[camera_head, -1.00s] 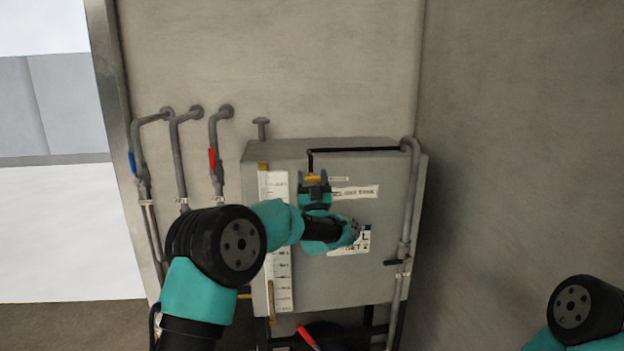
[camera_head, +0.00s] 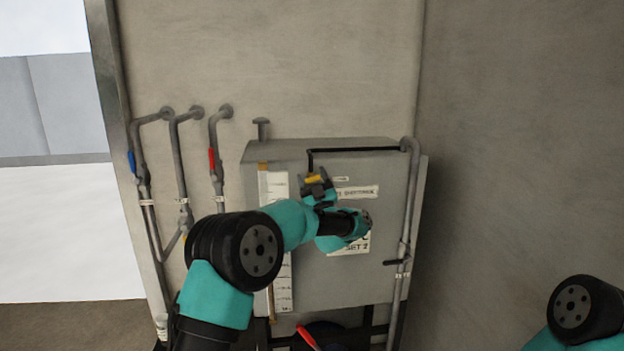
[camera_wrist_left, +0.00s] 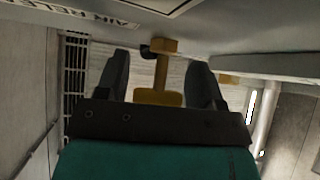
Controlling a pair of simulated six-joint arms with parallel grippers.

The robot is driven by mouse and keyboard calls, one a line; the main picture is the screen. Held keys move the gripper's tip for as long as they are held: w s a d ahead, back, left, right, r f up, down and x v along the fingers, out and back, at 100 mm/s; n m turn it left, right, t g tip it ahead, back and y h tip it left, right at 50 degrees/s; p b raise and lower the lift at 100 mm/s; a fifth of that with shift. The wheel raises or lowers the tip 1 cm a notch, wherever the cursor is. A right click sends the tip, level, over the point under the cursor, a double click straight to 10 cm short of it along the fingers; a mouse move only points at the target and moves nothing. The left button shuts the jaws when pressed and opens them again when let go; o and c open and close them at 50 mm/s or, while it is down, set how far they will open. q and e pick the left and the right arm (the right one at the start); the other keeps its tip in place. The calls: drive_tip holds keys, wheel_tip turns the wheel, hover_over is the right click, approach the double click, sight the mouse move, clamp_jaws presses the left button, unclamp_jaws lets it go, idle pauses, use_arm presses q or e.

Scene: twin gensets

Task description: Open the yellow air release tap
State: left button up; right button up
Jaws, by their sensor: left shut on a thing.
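The yellow air release tap (camera_head: 313,179) is on the front of the grey tank, under the end of a thin black pipe. My left gripper (camera_head: 317,182) is at the tap and shut on it, tilted in the head view. In the left wrist view the tap's yellow T-shaped body (camera_wrist_left: 160,72) stands between the two dark fingers of the gripper (camera_wrist_left: 160,80). The fingers partly hide the tap in the head view. My right gripper is out of view; only part of my right arm shows at lower right.
The grey tank (camera_head: 375,275) carries a white level scale (camera_head: 274,187) and labels. A pipe (camera_head: 407,220) runs down its right side. The right wall is bare.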

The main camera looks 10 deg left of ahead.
use_arm(q)
drive_tip(key=n+g+y, duration=0.1)
drive_tip(key=n+g, duration=0.2)
drive_tip(key=n, duration=0.1)
drive_tip(key=n+g+y, duration=0.1)
drive_tip(key=n+g, duration=0.2)
drive_tip(key=n, duration=0.1)
drive_tip(key=n+g+y, duration=0.2)
drive_tip(key=n+g, duration=0.1)
drive_tip(key=n, duration=0.1)
drive_tip(key=n+g+h, duration=0.1)
drive_tip(key=n+g, duration=0.1)
drive_tip(key=n, duration=0.1)
drive_tip(key=n+g+h, duration=0.2)
drive_tip(key=n, duration=0.1)
drive_tip(key=shift+n+g, duration=0.3)
drive_tip(key=o, duration=0.8)
drive_tip(key=v, duration=1.7)
drive_tip(key=shift+d, duration=0.2)
